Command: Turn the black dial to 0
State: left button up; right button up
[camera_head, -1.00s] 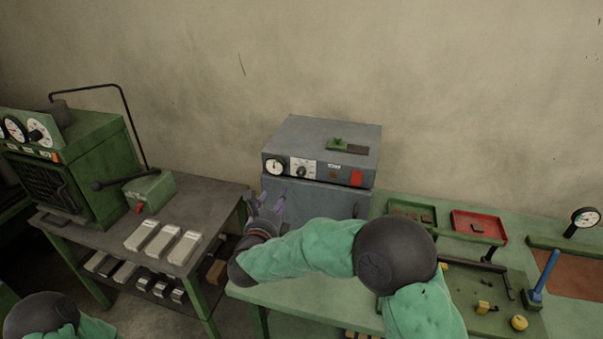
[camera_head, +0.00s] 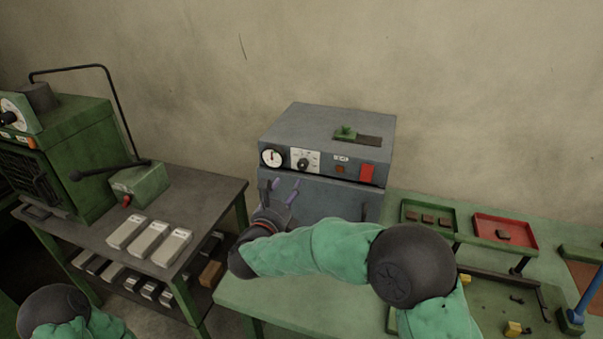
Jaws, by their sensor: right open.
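The black dial (camera_head: 303,164) sits on a white scale plate on the front panel of the grey box (camera_head: 285,135), beside a round white gauge (camera_head: 272,157). The dial's exact setting is too small to read. My right gripper (camera_head: 283,186) is open and empty, with purple fingertips pointing up just below the panel, a little below and left of the dial and apart from it. Of my left arm only a dark joint and green sleeve (camera_head: 88,327) show at the bottom left; its gripper is out of view.
The grey box stands on a green bench (camera_head: 260,291). A red tray (camera_head: 505,231) and a green tray (camera_head: 428,216) lie to the right. A side table (camera_head: 205,186) holds metal blocks and a green machine.

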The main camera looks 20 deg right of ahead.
aim_at(301, 167)
jog(key=b+x, duration=0.1)
jog(key=x, duration=0.9)
jog(key=shift+w+d, duration=0.1)
jog(key=shift+d, duration=0.1)
jog(key=shift+r, duration=0.1)
grip_shut()
